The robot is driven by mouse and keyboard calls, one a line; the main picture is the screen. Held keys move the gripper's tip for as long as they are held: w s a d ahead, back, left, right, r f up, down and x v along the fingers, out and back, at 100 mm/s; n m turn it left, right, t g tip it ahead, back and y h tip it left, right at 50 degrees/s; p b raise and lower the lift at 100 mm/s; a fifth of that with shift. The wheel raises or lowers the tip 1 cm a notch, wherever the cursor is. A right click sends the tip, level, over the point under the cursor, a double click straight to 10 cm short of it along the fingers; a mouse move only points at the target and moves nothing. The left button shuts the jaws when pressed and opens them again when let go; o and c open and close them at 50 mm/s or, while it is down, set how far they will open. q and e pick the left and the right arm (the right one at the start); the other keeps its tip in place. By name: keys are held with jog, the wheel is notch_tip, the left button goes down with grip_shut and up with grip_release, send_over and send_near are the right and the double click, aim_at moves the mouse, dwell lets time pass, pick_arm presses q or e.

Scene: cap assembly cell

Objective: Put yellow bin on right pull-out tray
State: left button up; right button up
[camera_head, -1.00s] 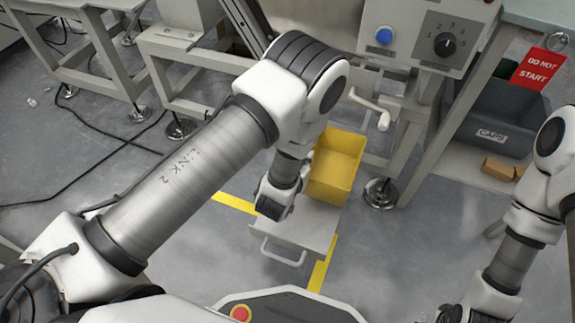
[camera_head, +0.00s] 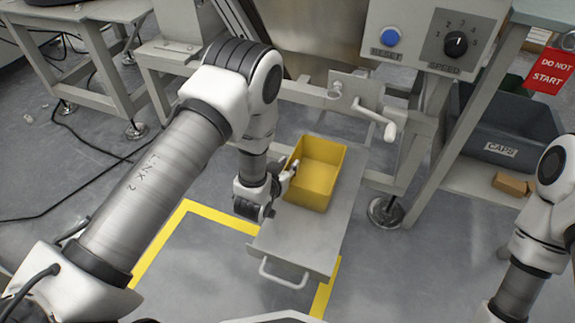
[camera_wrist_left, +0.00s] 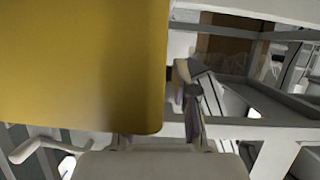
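The yellow bin (camera_head: 322,187) is an open-topped box, upright at the far part of the grey pull-out tray (camera_head: 297,240) in the head view. It looks to rest on the tray; its underside is hidden. My left gripper (camera_head: 290,172) is at the bin's left wall, with a finger near the rim. In the left wrist view the bin (camera_wrist_left: 80,65) fills the upper left, and gripper finger parts (camera_wrist_left: 187,92) show right beside its edge. Whether the fingers close on the wall is not clear. My right arm is at the right edge; its gripper is out of the frame.
A hand crank (camera_head: 378,120) projects behind the bin. A control panel (camera_head: 430,35) is above it. A dark caps bin (camera_head: 510,125) sits on a shelf at right. Yellow floor tape (camera_head: 165,232) runs left of the tray. A machine foot (camera_head: 386,211) stands right.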

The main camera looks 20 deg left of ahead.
pick_arm(q)
jog(key=shift+r, duration=0.1)
jog(key=shift+s+r, duration=0.15)
jog(key=shift+r, duration=0.05)
jog(key=p+v, duration=0.6)
jog(key=v, duration=0.5)
jog(key=shift+s, duration=0.35)
